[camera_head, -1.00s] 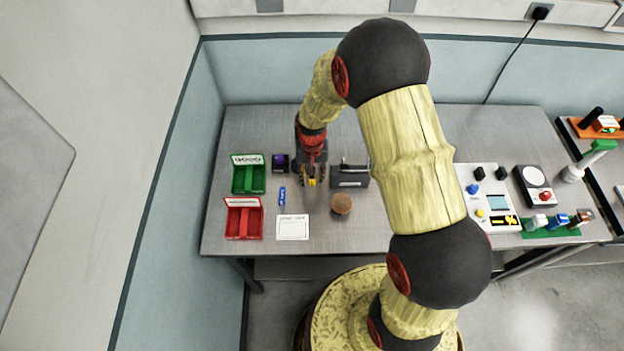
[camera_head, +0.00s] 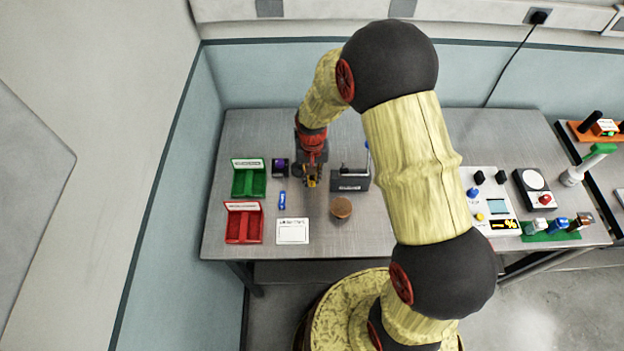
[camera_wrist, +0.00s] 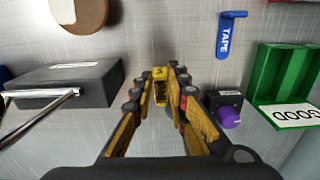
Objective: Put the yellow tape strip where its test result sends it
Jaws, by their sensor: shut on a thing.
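My gripper (camera_head: 310,181) is low over the table's left half. In the wrist view its fingers (camera_wrist: 160,88) are shut on a small yellow piece, the yellow tape strip (camera_wrist: 160,74), whose outer end shows between the tips. I cannot tell whether it touches the table. A green tray (camera_head: 248,180) stands to the left of my gripper; its label reads GOOD in the wrist view (camera_wrist: 270,78). A red tray (camera_head: 243,224) stands in front of the green one; its label is too small to read.
A blue TAPE strip (camera_wrist: 224,40) lies left of my gripper in the head view. Nearby are a dark box with a purple knob (camera_wrist: 228,117), a dark grey box with a metal bar (camera_head: 350,183), a brown round thing (camera_head: 341,207) and a white card (camera_head: 292,231).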

